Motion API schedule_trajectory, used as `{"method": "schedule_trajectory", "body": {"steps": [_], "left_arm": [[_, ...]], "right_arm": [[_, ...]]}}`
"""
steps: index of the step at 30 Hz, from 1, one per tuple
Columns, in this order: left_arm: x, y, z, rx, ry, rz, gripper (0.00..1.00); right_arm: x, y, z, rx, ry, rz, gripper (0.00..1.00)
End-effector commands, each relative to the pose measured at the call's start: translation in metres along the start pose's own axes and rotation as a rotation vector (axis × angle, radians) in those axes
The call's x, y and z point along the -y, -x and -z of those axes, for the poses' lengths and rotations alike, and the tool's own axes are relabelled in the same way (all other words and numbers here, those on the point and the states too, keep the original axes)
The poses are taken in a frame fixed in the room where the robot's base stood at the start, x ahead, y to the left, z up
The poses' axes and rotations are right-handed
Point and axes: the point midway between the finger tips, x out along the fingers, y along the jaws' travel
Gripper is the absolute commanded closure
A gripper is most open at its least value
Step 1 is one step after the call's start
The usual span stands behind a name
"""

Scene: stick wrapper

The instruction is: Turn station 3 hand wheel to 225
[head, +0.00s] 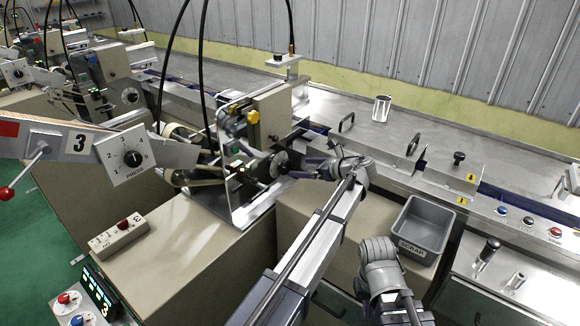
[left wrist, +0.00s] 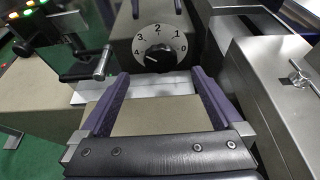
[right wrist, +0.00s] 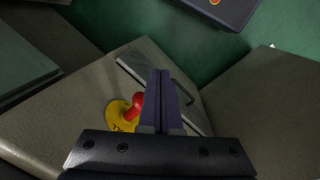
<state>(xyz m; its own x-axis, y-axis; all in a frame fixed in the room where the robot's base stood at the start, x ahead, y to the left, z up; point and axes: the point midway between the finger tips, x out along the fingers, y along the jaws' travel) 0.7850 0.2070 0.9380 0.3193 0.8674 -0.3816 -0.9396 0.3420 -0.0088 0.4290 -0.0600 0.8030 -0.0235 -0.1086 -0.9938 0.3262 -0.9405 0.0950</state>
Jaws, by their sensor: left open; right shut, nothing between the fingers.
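The station 3 sign (head: 81,142) stands on a slanted panel at left in the head view, beside a PRESS dial (head: 130,158). A dark round wheel (head: 279,163) sits on the wrapper just left of my left gripper (head: 302,168); I cannot read an angle on it. In the left wrist view, my left gripper (left wrist: 159,76) is open and empty. Beyond its fingertips is a black knob (left wrist: 158,57) on a white scale marked 0 to 4, its pointer near 4. A crank with a silver handle (left wrist: 102,64) is at its left. My right gripper (right wrist: 160,76) is shut and empty.
A red knob on a yellow disc (right wrist: 122,117) lies close left of my right gripper's fingers. In the head view, a grey SCRAP bin (head: 420,232) sits right of the left arm. Metal guards stand around the wrapper.

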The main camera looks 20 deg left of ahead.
Motion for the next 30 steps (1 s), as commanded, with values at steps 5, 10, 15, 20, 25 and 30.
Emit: {"method": "schedule_trajectory", "body": {"steps": [5,10,15,20,25,30], "left_arm": [[0.0,-0.03,0.003,-0.001,0.003,-0.003,0.0],[0.0,-0.054,0.003,-0.001,0.002,-0.002,0.0],[0.0,-0.068,0.002,-0.001,0.002,-0.002,0.0],[0.0,-0.072,0.001,-0.001,0.002,0.0,0.0],[0.0,-0.072,0.0,-0.001,0.002,-0.001,0.0],[0.0,-0.072,0.0,-0.001,0.002,-0.001,0.15]], "right_arm": [[0.001,-0.014,0.001,0.0,0.0,0.0,1.0],[0.002,-0.023,0.002,0.0,0.0,0.0,1.0],[0.003,-0.027,0.002,0.0,0.0,0.0,1.0],[0.003,-0.028,0.002,0.0,0.0,0.0,1.0],[0.003,-0.027,0.002,0.0,0.0,0.0,1.0],[0.003,-0.027,0.002,0.0,0.0,0.0,1.0]]}}
